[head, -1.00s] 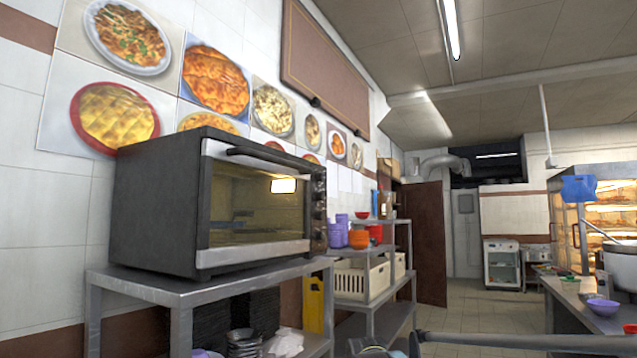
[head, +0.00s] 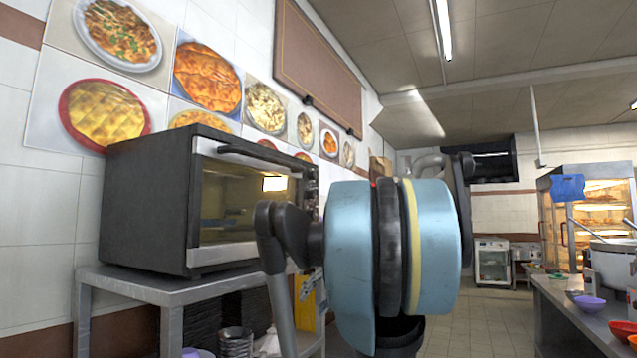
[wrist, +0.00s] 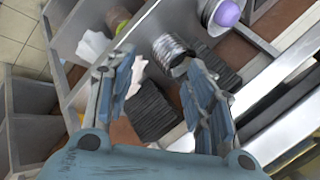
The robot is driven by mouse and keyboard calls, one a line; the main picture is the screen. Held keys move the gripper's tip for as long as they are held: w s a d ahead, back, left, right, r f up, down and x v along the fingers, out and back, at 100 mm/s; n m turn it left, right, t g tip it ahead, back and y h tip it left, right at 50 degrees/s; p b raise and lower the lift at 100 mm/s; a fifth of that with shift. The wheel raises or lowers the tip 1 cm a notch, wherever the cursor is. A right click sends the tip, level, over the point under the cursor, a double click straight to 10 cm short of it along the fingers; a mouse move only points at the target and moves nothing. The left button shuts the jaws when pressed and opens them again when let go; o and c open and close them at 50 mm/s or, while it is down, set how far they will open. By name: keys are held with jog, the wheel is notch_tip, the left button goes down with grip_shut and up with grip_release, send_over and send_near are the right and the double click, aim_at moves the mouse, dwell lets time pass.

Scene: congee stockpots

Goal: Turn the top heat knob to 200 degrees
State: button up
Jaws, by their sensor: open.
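The black toaster oven (head: 150,205) stands on a metal shelf at the left in the head view, its glass door shut. Its knob panel (head: 310,182) is a narrow strip at the right of the door. The panel is seen at a steep angle and my arm hides its lower part, so I cannot read the top heat knob's setting. My gripper (wrist: 160,72) is open and empty in the wrist view, its fingers spread over the shelf contents. No knob shows between the fingers. In the head view my arm fills the middle, and I cannot make out the fingers there.
The metal shelf (head: 150,285) under the oven holds dark stacked trays (wrist: 152,112), stacked metal bowls (wrist: 172,50) and white crumpled paper (wrist: 93,47). A purple bowl (wrist: 227,13) is near the wrist view's top. A counter (head: 560,300) stands at right; open floor lies between.

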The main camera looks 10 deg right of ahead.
jog(key=w+d+r+t+y, duration=0.1)
jog(key=w+d+r+y, duration=0.15)
jog(key=w+r, duration=0.55)
jog(key=w+d+r+t+y, duration=0.2)
jog(key=w+d+r, duration=0.15)
jog(key=r, duration=0.75)
jog(key=n+t+y, duration=0.2)
jog(key=t+y, duration=0.1)
send_near(315, 176)
jog(key=x, duration=0.8)
jog(key=shift+w+a, duration=0.2)
jog(key=shift+a, duration=0.1)
jog(key=c, duration=1.1)
